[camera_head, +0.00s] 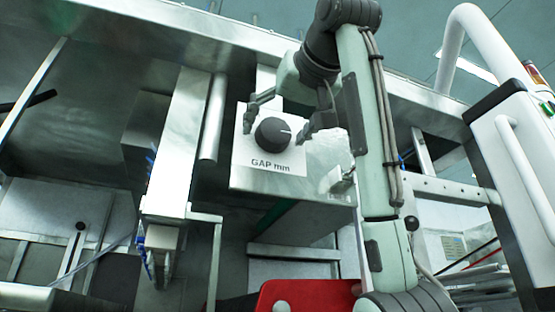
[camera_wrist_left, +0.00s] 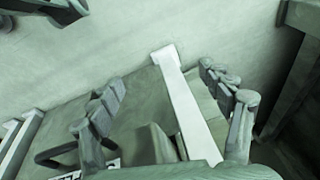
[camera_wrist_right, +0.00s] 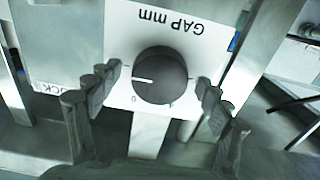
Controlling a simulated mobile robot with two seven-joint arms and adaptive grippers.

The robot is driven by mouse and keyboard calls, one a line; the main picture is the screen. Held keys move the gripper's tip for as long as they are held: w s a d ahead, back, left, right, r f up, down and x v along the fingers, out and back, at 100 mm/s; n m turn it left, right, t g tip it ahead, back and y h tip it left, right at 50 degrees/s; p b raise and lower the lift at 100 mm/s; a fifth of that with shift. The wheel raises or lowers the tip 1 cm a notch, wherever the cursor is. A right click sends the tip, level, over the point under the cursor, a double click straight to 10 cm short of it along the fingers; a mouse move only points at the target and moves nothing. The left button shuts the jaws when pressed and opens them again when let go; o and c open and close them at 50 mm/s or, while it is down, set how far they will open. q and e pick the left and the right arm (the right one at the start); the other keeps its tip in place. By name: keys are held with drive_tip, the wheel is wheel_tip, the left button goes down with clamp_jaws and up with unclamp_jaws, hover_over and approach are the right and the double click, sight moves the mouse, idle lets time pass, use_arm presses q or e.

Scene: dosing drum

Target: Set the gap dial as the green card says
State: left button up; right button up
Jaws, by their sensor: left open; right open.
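The gap dial (camera_head: 273,134) is a dark round knob on a white plate labelled "GAP mm" (camera_head: 271,165). My right gripper (camera_head: 280,122) is open, with a finger on either side of the dial. In the right wrist view the dial (camera_wrist_right: 160,76) sits between the spread fingertips (camera_wrist_right: 158,86); firm contact cannot be told. Its white pointer line points left there, and a "0" shows below it. In the head view the line points right. My left gripper (camera_wrist_left: 160,78) is open and empty in its wrist view, and not seen in the head view. I cannot make out a green card.
The dial plate is on a metal box (camera_head: 310,185) under a long steel beam (camera_head: 210,35). A steel post (camera_head: 178,140) stands left of it. A red part (camera_head: 310,295) is at the bottom. A white strip (camera_wrist_left: 190,110) shows between the left fingers.

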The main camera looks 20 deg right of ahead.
drive_tip(key=c, duration=1.2)
drive_tip(key=shift+n, duration=0.3)
drive_tip(key=n, duration=0.3)
drive_tip(key=shift+r, duration=0.1)
drive_tip(key=shift+n, duration=4)
use_arm(q)
drive_tip(key=shift+s+a+f, duration=0.1)
drive_tip(key=shift+s+f, duration=0.15)
drive_tip(key=shift+f, duration=0.35)
